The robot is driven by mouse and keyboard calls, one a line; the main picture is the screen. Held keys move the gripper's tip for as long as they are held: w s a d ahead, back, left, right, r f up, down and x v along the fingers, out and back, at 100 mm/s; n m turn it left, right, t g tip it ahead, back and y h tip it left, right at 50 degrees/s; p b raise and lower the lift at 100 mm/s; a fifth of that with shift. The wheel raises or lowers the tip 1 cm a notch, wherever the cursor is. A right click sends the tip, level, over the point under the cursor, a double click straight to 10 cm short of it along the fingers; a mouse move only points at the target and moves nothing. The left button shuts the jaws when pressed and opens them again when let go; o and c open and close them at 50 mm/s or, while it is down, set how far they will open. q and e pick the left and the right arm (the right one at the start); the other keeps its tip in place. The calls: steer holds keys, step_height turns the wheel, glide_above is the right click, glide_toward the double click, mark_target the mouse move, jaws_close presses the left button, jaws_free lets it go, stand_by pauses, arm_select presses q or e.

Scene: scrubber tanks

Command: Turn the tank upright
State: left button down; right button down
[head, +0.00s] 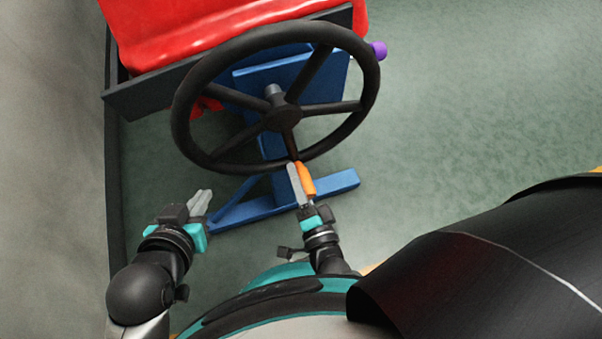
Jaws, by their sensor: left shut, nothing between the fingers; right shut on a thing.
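The red tank (200,25) is at the top left, held in a dark frame (150,88) that slants up to the right. Only its lower part shows, so I cannot tell its full tilt. A black handwheel (190,80) with spokes stands in front of it on a blue stand (345,180). An orange handle (307,182) is at the wheel's lower rim. My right gripper (299,175) is shut on the orange handle. My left gripper (203,197) is shut and empty, below and left of the wheel, apart from it.
A purple knob (378,51) sticks out right of the wheel. A grey wall (50,150) runs along the left, close to my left arm. The green floor (480,110) to the right is clear.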

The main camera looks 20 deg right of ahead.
steer(key=shift+a, duration=0.65)
steer(key=shift+a+r, duration=0.1)
steer(key=shift+w+r, duration=0.2)
steer(key=shift+r, duration=0.05)
steer(key=c, duration=0.8)
jaws_free()
steer(key=shift+c, duration=0.2)
steer(key=o, duration=0.4)
steer(key=shift+f, duration=0.1)
steer(key=shift+s, duration=0.1)
steer(key=shift+s+f, duration=0.1)
steer(key=shift+f, duration=0.05)
